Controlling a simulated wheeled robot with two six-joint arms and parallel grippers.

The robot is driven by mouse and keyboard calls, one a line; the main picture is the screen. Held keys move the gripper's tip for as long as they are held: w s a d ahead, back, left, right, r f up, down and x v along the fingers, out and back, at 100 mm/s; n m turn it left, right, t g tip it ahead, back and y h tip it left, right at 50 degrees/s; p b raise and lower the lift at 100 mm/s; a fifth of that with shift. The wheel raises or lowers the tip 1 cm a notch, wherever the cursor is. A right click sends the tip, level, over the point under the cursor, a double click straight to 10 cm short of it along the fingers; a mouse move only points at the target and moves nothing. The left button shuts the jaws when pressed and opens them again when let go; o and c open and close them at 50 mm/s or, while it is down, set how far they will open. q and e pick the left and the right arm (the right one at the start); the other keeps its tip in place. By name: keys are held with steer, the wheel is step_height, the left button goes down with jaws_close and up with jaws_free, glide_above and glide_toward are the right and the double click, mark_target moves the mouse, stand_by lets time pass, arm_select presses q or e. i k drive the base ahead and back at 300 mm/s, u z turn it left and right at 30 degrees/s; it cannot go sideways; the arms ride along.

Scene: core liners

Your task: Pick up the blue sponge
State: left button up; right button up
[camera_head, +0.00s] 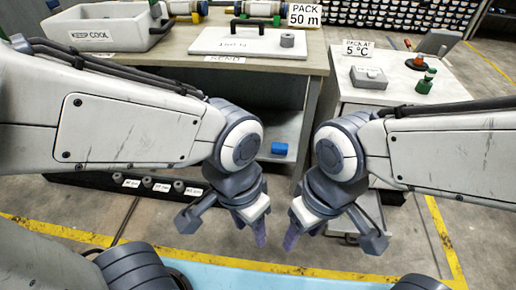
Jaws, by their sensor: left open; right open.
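A small blue block, which looks like the blue sponge (279,148), lies on the lower shelf of the bench. It shows in the gap between my two forearms. My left gripper (260,236) hangs in front of the bench, pointing down, open and apart from the sponge. My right gripper (291,237) hangs beside it to the right, also pointing down, open and empty. Both grippers appear nearer to me than the shelf.
The bench top holds a white "KEEP COOL" box (92,32), a white lid (245,42) and a grey cylinder (287,39). A black rack (95,185) lies low at left.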

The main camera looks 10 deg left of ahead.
mark_target(280, 148)
steer(key=u, duration=0.1)
steer(key=i, duration=1)
steer(key=z, duration=0.65)
